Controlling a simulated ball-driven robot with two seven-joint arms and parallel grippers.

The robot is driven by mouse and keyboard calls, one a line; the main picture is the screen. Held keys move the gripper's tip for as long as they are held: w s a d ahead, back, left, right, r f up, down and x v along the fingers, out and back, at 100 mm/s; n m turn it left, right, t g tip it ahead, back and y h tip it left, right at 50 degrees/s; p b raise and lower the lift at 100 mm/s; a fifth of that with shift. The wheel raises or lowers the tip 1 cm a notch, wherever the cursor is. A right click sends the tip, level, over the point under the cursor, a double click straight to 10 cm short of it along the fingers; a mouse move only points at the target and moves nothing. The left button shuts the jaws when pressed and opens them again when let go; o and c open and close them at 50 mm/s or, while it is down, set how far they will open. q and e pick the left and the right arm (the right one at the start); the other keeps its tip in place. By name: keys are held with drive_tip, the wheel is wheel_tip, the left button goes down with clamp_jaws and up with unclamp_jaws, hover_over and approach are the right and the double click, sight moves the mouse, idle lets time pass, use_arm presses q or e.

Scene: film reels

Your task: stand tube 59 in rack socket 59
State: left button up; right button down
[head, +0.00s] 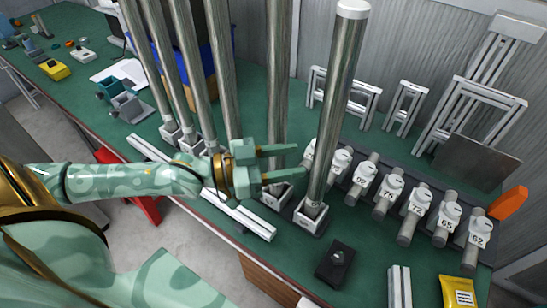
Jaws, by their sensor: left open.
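Several tall metal tubes stand upright in small grey sockets along the bench. The nearest tube (334,105) has a white cap and stands in a labelled socket (311,215); its number is too small to read surely. Another tall tube (278,75) stands just left of it, in its own socket (275,194), partly hidden by my gripper. I cannot tell which tube or socket is 59. My left gripper (298,162) is open and points right. Its fingers cross in front of the second tube, with the tips close to the left side of the capped tube. No right gripper shows.
A row of short numbered cylinders in clamps (414,215) runs to the right. White frames (405,105) stand behind. A black box (335,263), a yellow packet (458,291) and an orange block (508,203) lie right. Light rails (235,215) lie along the front edge.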

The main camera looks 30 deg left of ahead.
use_arm(q)
drive_tip(key=shift+p+v, duration=0.5)
drive_tip(key=shift+v, duration=0.65)
